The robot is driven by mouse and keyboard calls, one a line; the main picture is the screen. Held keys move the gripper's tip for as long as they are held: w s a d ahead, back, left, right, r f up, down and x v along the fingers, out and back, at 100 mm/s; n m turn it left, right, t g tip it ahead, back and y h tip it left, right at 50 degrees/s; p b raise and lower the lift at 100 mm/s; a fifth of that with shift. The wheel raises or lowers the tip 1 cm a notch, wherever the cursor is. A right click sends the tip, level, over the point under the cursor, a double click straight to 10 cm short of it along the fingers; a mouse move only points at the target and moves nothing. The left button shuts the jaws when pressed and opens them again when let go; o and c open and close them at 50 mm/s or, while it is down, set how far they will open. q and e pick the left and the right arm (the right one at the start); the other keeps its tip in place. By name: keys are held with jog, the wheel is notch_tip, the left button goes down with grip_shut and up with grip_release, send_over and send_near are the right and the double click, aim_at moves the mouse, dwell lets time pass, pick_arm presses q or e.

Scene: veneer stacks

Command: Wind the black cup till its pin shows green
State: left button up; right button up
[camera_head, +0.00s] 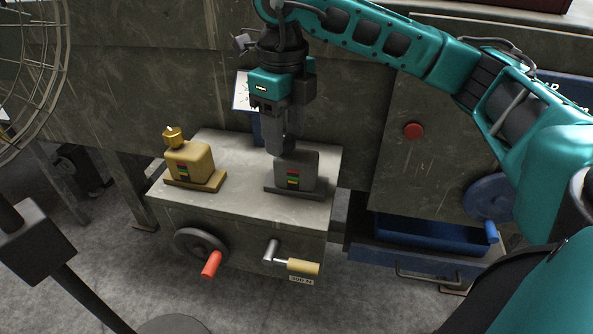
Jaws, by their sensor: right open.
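A dark grey block (300,172) stands on a flat base at the right of the grey cabinet top. A small red, yellow and green strip marks its front. My right gripper (284,145) points straight down over this block, its fingers at the top of it. It is open, and the fingers hide the block's top, so the black cup and its pin cannot be made out. A brass-coloured block (189,163) with a brass cup (173,137) on top stands at the left of the same cabinet, with a similar strip. My left gripper is not in view.
The cabinet (240,210) has a handwheel with a red handle (211,264) and a crank with a pale handle (303,267) on its front. A blue tray (430,235) and blue wheel (489,196) are at right. A wire guard (35,60) is at upper left.

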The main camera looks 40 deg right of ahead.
notch_tip(320, 180, up, 6)
jog(key=p, duration=0.4)
jog(key=shift+p, duration=0.35)
